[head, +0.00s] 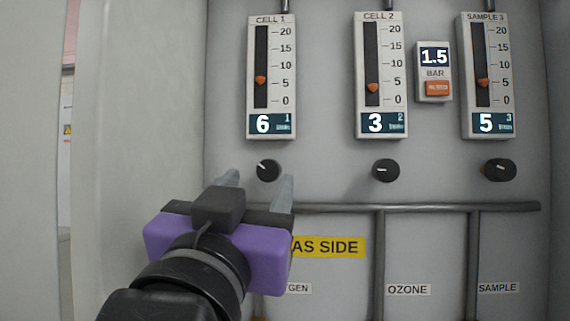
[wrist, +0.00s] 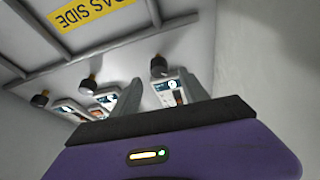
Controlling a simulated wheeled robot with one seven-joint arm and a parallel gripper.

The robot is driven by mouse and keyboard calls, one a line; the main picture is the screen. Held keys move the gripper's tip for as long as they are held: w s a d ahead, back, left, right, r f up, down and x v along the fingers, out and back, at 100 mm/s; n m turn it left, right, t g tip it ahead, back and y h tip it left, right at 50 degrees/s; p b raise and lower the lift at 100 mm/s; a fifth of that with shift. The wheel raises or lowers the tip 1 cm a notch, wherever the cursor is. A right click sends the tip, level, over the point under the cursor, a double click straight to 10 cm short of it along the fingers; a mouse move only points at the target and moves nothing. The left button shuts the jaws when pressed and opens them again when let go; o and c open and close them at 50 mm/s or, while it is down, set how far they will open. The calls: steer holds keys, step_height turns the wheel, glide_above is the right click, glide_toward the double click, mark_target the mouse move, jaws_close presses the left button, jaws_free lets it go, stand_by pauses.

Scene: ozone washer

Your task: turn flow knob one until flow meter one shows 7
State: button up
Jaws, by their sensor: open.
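Flow meter one (head: 270,75), labelled CELL 1, has an orange float a little above the 5 mark, and its display (head: 270,123) reads 6. Flow knob one (head: 268,170) is a round black knob below it, its white mark pointing up and left. My purple gripper (head: 256,182) is open, its two grey fingers pointing toward the panel, one on each side of the knob in the picture. In the wrist view the knob (wrist: 158,66) shows just beyond the fingertips, between their lines. Nothing is held. I cannot tell whether a finger touches the knob.
Meter two (head: 381,75) shows 3 and meter three (head: 487,75) shows 5, with knobs (head: 386,170) and (head: 499,170) beneath. A grey horizontal pipe (head: 420,207) runs below the knobs. A pressure box (head: 434,70) reads 1.5 bar. A pale wall (head: 140,100) stands at left.

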mark_target(266, 171)
steer(key=p+x, duration=0.1)
steer(key=x, duration=0.4)
steer(key=shift+w+r+p, duration=0.15)
steer(key=shift+w+p, duration=0.15)
steer(key=shift+p, duration=0.1)
steer(key=shift+c, duration=0.4)
jaws_close()
